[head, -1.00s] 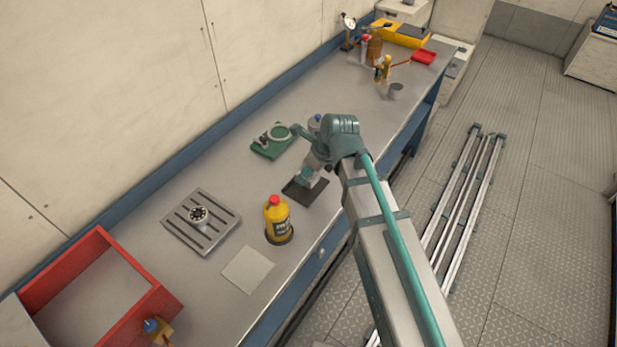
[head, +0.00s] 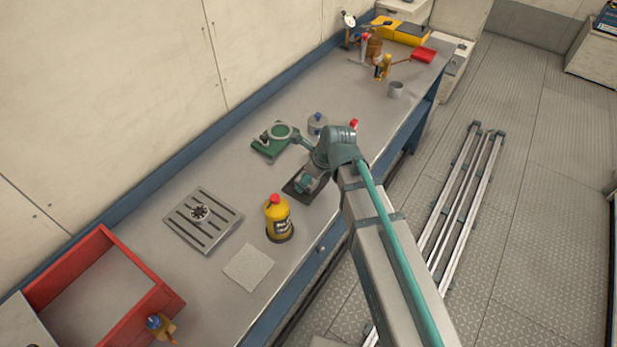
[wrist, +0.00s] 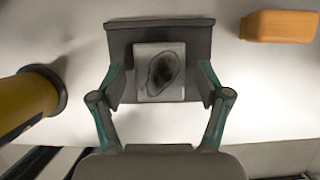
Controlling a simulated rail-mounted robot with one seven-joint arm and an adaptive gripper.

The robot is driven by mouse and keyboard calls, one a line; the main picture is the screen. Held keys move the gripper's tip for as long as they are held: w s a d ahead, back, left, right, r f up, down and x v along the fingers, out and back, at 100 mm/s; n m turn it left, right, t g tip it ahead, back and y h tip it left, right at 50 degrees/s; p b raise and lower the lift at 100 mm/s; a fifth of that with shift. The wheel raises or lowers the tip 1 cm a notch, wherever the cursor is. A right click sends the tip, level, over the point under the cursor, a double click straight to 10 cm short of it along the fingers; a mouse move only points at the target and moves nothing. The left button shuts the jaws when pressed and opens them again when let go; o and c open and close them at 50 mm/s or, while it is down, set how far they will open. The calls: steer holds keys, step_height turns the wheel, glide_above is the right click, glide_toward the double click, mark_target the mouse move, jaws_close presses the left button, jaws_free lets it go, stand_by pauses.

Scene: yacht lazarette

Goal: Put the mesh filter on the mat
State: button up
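The dark mat (head: 291,188) lies on the bench under my gripper. It also shows in the wrist view (wrist: 124,92). A small light grey square piece with a dark oval on its face, which looks like the mesh filter (wrist: 143,92), is over the middle of the mat. I cannot tell for sure whether it rests on it. My gripper (wrist: 161,80) is open, with a finger on either side of the piece and a visible gap to each side. In the head view my gripper (head: 304,184) is low over the mat and hides the piece.
A yellow bottle with a red cap (head: 278,220) stands close left of the mat. A green fixture (head: 270,148) and a blue-capped jar (head: 317,124) are behind. An orange block (wrist: 278,26) lies right. A slotted plate (head: 180,222), grey sheet (head: 248,267) and red tray (head: 160,300) are left.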

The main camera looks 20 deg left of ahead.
steer(key=shift+r, duration=0.1)
steer(key=b+v, duration=0.2)
steer(key=v, duration=1)
steer(key=shift+d, duration=0.1)
stand_by(0.4)
steer(key=s+d+f+n+g+h, duration=0.1)
steer(key=s+d+f+n+h, duration=0.1)
steer(key=d+f+n, duration=1.1)
steer(key=s+d+f+n+h, duration=0.2)
steer(key=d+f+n, duration=0.6)
steer(key=d+f, duration=0.85)
steer(key=s+f+g, duration=0.2)
steer(key=s+f, duration=0.4)
steer(key=s, duration=0.4)
steer(key=s+d+f+g, duration=0.1)
steer(key=s+f+g, duration=0.1)
steer(key=s+f, duration=0.4)
steer(key=s+f+g, duration=0.3)
steer(key=s+f, duration=0.3)
steer(key=s, duration=0.8)
steer(key=shift+d+n, duration=0.15)
steer(key=shift+n, duration=0.15)
